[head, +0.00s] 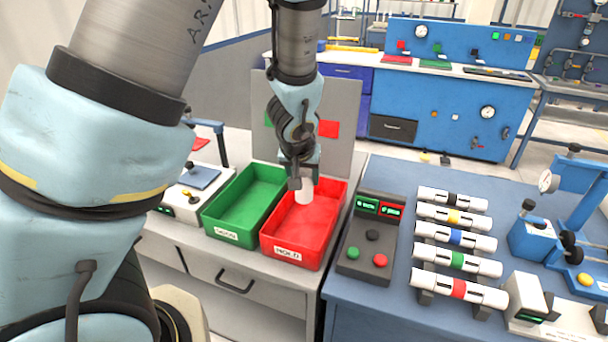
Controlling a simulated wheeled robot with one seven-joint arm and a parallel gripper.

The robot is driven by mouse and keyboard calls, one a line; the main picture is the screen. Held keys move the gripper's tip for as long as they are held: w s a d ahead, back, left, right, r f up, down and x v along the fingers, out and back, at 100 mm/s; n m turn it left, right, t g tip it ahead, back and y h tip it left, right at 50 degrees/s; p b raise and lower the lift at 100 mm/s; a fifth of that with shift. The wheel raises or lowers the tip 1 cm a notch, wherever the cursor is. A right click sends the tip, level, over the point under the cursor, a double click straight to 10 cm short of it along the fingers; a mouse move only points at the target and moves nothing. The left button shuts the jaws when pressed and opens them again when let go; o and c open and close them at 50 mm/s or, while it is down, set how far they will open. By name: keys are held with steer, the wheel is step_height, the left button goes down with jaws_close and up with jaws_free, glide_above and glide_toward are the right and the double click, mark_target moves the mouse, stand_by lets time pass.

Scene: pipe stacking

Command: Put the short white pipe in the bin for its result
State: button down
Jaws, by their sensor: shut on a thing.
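My gripper (303,182) is over the back part of the red bin and is shut on the short white pipe (304,194). The pipe hangs below the fingers, inside the outline of the red bin; I cannot tell whether it touches the bin floor. The red bin (293,255) has a label that reads HOLD. The green bin (223,234) stands just left of it, empty, with a label that looks like GOOD. The result box (369,240) on the right bench has two small green and red lit displays, too small to read surely.
Several white pipes with coloured bands (456,241) lie on a rack on the blue bench (375,310). A press-like blue device (535,235) stands at right. A grey panel (345,105) rises behind the bins. A small device (187,197) stands left of the green bin.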

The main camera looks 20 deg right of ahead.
mark_target(300, 199)
steer(key=shift+f+b, duration=4.5)
steer(key=shift+f, duration=0.95)
steer(key=shift+f+b, duration=0.55)
steer(key=shift+f, duration=0.05)
steer(key=shift+c, duration=0.8)
jaws_free()
steer(key=shift+r, duration=0.15)
steer(key=v, duration=1)
steer(key=shift+s+a+r+b, duration=0.1)
steer(key=shift+s+r+b, duration=0.15)
steer(key=shift+b, duration=0.1)
